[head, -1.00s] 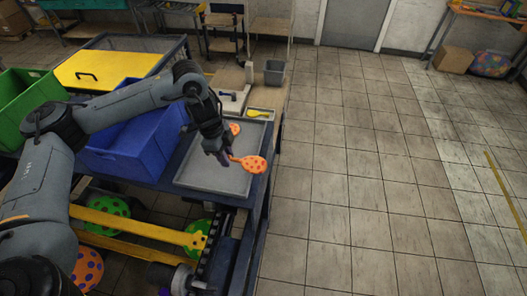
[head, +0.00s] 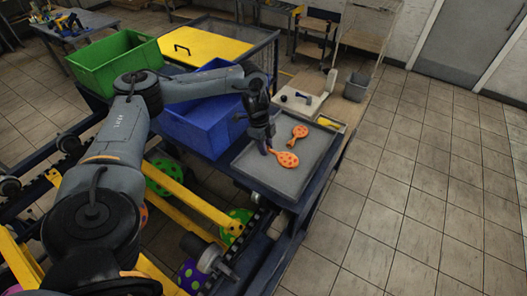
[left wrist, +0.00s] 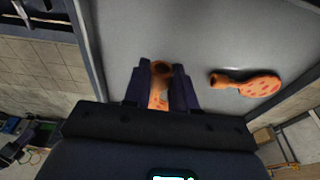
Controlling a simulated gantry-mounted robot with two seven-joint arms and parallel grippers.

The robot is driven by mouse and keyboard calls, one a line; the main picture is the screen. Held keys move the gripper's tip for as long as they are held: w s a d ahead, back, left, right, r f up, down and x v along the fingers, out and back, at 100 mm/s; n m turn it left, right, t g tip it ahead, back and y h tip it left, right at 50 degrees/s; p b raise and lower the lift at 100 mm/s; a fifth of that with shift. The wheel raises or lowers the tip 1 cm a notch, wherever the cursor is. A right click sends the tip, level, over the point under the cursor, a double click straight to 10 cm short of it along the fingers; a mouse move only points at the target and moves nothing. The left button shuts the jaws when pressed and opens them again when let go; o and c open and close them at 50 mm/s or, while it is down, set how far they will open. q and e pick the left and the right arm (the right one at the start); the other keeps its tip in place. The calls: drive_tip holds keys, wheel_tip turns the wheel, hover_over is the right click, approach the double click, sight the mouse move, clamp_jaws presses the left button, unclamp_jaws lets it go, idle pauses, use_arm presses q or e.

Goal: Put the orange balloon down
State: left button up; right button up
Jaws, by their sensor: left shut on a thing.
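My left gripper (head: 266,148) is shut on the neck of an orange balloon (head: 286,159) with darker spots. The balloon is at the grey tray (head: 278,190), its round end pointing right; whether it touches the tray floor is hard to tell. In the left wrist view, the balloon's neck (left wrist: 160,72) shows between the two dark fingers (left wrist: 160,85), with most of its body hidden by the gripper. A second orange spotted balloon (head: 299,132) lies in the tray just beyond, and in the left wrist view (left wrist: 255,84) it lies to the right, apart from the fingers. My right gripper is not in view.
A blue crate (head: 205,110) stands left of the tray, with a green crate (head: 115,60) further left. The tray's near part is bare. Open floor (head: 400,200) lies right.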

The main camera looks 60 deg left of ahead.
sight(264, 158)
use_arm(q)
drive_tip(key=shift+s+a+f, duration=0.1)
drive_tip(key=shift+a+f, duration=0.45)
drive_tip(key=shift+a, duration=0.25)
drive_tip(key=shift+s+a+p+x, duration=0.15)
drive_tip(key=shift+p+x, duration=0.15)
drive_tip(key=shift+x, duration=0.65)
drive_tip(key=shift+s+a+p+x, duration=0.1)
drive_tip(key=shift+a+p+x, duration=0.15)
drive_tip(key=shift+x, duration=0.7)
drive_tip(key=shift+f, duration=0.15)
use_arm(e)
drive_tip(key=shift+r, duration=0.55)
use_arm(q)
drive_tip(key=shift+f, duration=0.15)
